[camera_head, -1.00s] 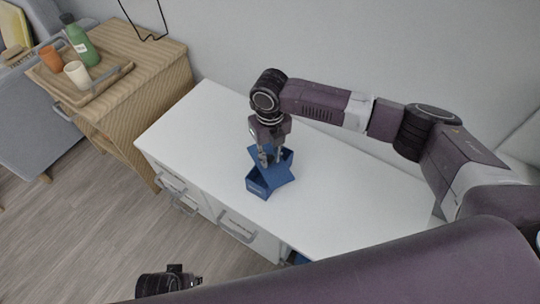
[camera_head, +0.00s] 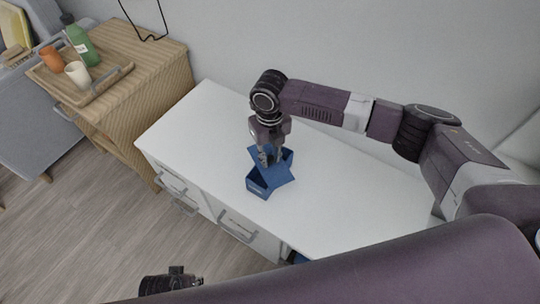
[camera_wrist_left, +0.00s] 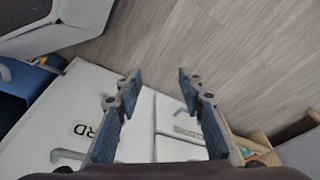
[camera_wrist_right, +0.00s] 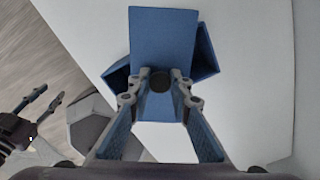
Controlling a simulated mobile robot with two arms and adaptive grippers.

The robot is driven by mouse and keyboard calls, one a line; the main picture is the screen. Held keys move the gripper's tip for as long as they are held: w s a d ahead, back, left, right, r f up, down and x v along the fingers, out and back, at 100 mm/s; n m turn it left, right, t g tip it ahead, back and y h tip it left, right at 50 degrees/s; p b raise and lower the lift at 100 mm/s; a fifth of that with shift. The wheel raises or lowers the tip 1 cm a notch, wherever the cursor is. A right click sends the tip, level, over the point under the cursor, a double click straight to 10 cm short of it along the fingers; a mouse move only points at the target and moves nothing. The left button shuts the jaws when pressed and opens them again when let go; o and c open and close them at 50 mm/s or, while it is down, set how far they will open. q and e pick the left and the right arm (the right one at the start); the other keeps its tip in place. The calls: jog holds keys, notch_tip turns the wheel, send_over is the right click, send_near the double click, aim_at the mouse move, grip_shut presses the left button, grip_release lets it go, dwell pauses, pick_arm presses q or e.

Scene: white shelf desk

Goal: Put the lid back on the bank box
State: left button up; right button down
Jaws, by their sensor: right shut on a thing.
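The blue bank box (camera_head: 257,187) stands on the white desk top, and its open inside shows at the front. Its blue lid (camera_head: 280,176) is over it, turned at an angle, so corners of the box stick out on both sides in the right wrist view (camera_wrist_right: 206,52). I cannot tell whether the lid touches the rim. My right gripper (camera_head: 270,160) points down and is shut on the lid's dark round knob (camera_wrist_right: 160,82). My left gripper (camera_wrist_left: 160,82) is open and empty, low in front of the desk's drawers.
The white desk top (camera_head: 350,200) is clear around the box. Drawers with grey handles (camera_head: 238,229) face the floor. A wooden cabinet (camera_head: 150,75) at left carries a tray (camera_head: 100,90) with a green bottle (camera_head: 83,46), an orange cup and a cream cup.

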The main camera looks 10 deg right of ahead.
pick_arm(q)
jog(key=shift+s+f, duration=0.4)
jog(key=shift+f, duration=0.25)
jog(key=shift+w, duration=0.1)
pick_arm(e)
jog(key=c, duration=1.7)
grip_release()
jog(key=shift+o, duration=0.5)
jog(key=o, duration=0.4)
pick_arm(q)
jog(key=shift+d, duration=0.1)
